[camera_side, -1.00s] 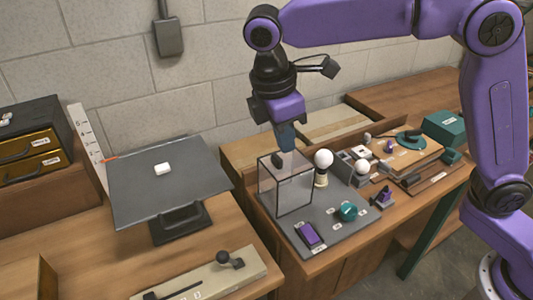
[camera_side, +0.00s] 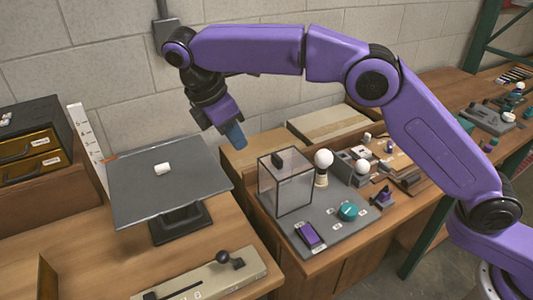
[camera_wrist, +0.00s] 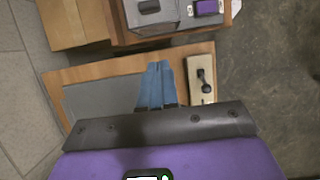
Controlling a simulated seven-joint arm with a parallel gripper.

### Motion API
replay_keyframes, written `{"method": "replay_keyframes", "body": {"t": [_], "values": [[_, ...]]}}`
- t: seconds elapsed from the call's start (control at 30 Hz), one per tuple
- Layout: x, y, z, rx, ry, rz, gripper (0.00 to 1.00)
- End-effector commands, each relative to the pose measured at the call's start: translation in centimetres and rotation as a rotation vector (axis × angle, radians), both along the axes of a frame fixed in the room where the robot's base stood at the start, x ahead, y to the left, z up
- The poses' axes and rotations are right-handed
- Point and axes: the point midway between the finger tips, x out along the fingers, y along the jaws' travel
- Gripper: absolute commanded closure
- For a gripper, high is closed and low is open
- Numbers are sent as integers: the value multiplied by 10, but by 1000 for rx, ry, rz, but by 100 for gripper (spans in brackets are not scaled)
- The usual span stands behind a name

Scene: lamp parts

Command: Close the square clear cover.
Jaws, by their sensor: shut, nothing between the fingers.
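The square clear cover (camera_side: 286,186) is a see-through box with dark edges and a dark knob (camera_side: 277,159) on top. In the side view it stands upright on the back left part of a grey board (camera_side: 328,228), and no raised side shows. In the wrist view its top (camera_wrist: 150,8) is cut off by the upper edge. My gripper (camera_side: 238,143) has blue fingers and is up and to the left of the cover, apart from it. In the wrist view the fingertips (camera_wrist: 160,64) are together with nothing between them.
The board also bears a purple switch (camera_side: 310,235), a teal knob (camera_side: 348,211) and a white bulb (camera_side: 323,159). A lever panel (camera_side: 215,275) lies in front.

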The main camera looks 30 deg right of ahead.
Motion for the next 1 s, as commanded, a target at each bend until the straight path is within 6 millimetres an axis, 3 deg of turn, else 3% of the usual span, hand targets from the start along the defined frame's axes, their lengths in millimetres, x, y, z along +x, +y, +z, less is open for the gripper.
{"method": "replay_keyframes", "body": {"t": [0.47, 0.7, 1.0], "values": [[0, -30, -72, -2, 2, -1, 100], [0, -59, -71, 1, -2, -1, 100], [0, -69, -71, 1, -2, 1, 100]]}}
